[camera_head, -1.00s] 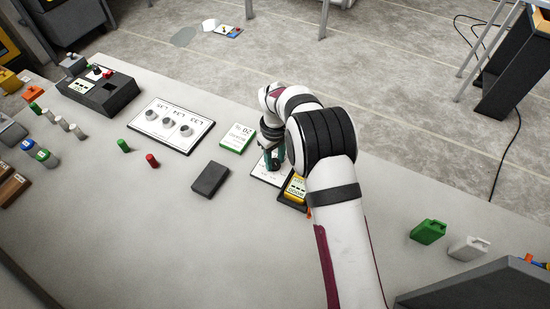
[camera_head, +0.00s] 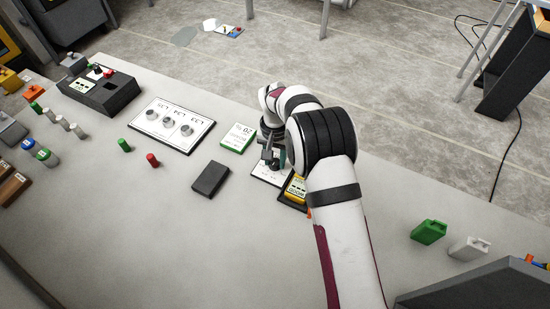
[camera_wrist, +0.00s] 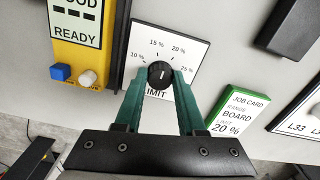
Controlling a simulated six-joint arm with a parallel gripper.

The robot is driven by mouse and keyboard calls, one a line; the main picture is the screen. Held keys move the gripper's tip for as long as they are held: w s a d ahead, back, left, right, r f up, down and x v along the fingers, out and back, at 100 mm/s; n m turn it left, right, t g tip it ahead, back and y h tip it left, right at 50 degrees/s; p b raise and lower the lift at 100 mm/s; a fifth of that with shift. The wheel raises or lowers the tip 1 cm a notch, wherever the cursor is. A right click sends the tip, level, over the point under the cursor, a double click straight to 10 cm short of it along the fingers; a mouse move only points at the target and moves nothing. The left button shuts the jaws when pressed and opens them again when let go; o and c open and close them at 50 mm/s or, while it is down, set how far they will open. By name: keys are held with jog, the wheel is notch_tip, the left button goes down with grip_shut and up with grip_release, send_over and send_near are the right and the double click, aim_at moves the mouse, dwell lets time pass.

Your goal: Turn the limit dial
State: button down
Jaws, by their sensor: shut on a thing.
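The limit dial is a round black knob (camera_wrist: 160,75) with a white pointer mark, on a white plate (camera_wrist: 193,47) marked 10 %, 15 %, 20 % and 25 %, with "LIMIT" below. My gripper (camera_wrist: 160,80) is shut on the knob, with one green finger at each side of it. In the head view my gripper (camera_head: 272,158) is over the plate (camera_head: 264,178), and the arm hides part of it. A green-edged job card (camera_wrist: 237,113) beside the plate reads "BOARD" and "LIMIT 20 %".
A yellow unit (camera_wrist: 80,40) with a READY display, a blue button and a white knob stands close beside the dial plate. A black block (camera_head: 210,178) and a plate with several knobs (camera_head: 172,125) lie to the left. The front table area is clear.

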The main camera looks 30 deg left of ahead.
aim_at(275, 162)
jog(key=shift+m, duration=1.9)
jog(key=c, duration=0.5)
grip_release()
jog(key=shift+r, duration=0.15)
notch_tip(275, 162, up, 16)
jog(key=shift+f, duration=0.2)
